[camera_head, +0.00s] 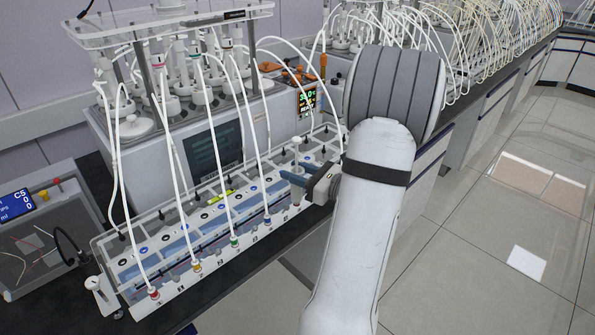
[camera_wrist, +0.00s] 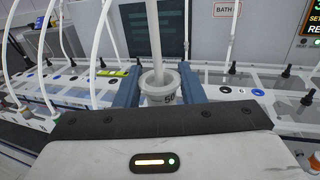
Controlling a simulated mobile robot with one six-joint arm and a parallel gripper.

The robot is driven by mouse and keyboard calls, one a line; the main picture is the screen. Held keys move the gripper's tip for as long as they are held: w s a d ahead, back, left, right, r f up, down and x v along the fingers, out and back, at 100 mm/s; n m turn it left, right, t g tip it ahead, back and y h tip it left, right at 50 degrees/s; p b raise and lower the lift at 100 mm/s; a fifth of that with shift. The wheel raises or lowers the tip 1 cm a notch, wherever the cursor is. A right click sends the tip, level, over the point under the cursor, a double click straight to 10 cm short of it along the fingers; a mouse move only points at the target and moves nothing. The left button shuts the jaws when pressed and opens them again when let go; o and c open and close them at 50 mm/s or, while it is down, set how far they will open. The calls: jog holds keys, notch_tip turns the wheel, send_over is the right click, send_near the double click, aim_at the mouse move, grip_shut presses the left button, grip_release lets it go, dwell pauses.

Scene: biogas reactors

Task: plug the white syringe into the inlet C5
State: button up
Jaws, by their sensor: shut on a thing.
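My gripper (camera_head: 299,180) is over the right part of a long rack (camera_head: 215,225) in the head view. Its blue fingers also show in the wrist view (camera_wrist: 158,90), closed on both sides of a white syringe (camera_wrist: 159,97). The syringe is upright with its plunger up; its lower end is hidden behind my gripper body in the wrist view. In the head view a pale part of the syringe (camera_head: 297,194) shows below the fingers. Inlet C5 cannot be picked out by a readable label. I cannot tell whether the syringe tip touches the rack.
White tubes run down to coloured fittings along the rack's front, including a green one (camera_head: 234,242). A box with a screen (camera_head: 16,205) reading C5 stands at the left. A water bath with a display (camera_head: 307,98) stands behind. Floor (camera_head: 470,240) is clear at the right.

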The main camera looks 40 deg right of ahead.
jog(key=shift+f, duration=0.4)
dwell(0.5)
jog(key=o, duration=1)
jog(key=b+v, duration=0.1)
jog(key=v, duration=0.6)
jog(key=shift+s+d, duration=0.15)
jog(key=shift+s, duration=0.25)
